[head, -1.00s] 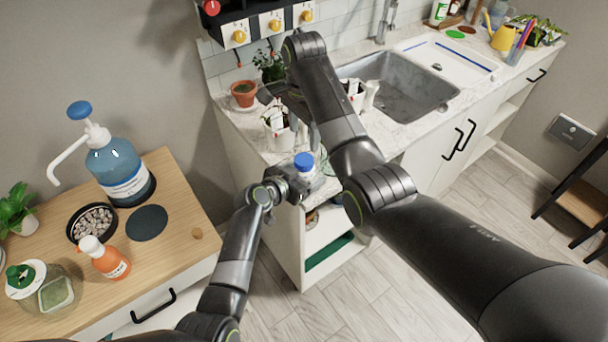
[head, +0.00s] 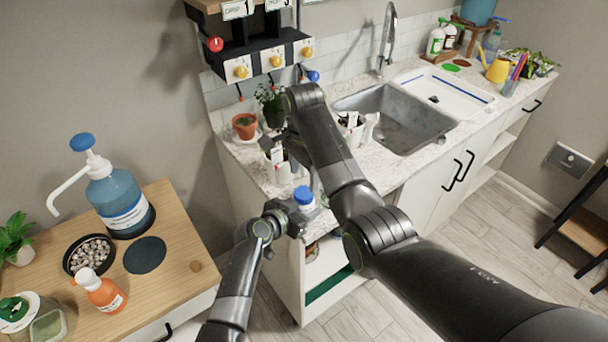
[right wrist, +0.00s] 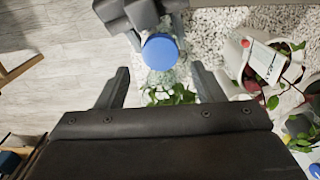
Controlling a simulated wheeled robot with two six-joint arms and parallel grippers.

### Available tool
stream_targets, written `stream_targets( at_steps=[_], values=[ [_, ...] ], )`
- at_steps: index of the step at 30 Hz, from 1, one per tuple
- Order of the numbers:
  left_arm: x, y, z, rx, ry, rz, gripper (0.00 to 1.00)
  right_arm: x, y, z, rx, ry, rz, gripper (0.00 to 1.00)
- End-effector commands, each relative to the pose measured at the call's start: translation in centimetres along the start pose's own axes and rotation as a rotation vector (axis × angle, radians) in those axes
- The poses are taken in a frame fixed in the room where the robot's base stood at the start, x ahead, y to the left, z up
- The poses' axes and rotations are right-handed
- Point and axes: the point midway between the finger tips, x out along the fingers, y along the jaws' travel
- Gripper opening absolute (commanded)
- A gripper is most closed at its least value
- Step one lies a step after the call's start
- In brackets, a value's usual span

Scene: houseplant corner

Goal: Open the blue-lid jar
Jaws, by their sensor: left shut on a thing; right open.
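The jar has a round blue lid (head: 304,194) and a clear body (right wrist: 163,76). It is upright near the counter's front left corner. My left gripper (head: 292,214) is shut on the jar, below the lid; it also shows at the top of the right wrist view (right wrist: 141,14). My right gripper (right wrist: 162,84) is open and empty, with one finger to each side of the jar in its view and the lid between and slightly beyond them. In the head view my right forearm hides most of that gripper. The lid sits on the jar.
White plant pots (head: 279,172) stand close behind the jar, one with a label (right wrist: 262,62). A terracotta pot (head: 244,127) and the sink (head: 395,115) are further back. A wooden cabinet (head: 187,235) at left holds a blue pump bottle (head: 122,200) and an orange bottle (head: 103,292).

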Motion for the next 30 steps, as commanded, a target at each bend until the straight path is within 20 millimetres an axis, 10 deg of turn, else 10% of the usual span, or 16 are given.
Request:
stream_targets(
  at_steps=[9,21,30],
  values=[
    [0.0,0.0,0.0,0.0,0.0,0.0,0.0,4.5,0.0,0.0,0.0,-0.001,0.001,0.61],
    [0.0,0.0,0.0,0.0,0.0,0.0,0.0,5.3,0.0,0.0,0.0,0.0,0.0,0.61],
    [0.0,0.0,0.0,0.0,0.0,0.0,0.0,5.3,0.0,0.0,0.0,0.0,-0.001,0.24]
  ],
)
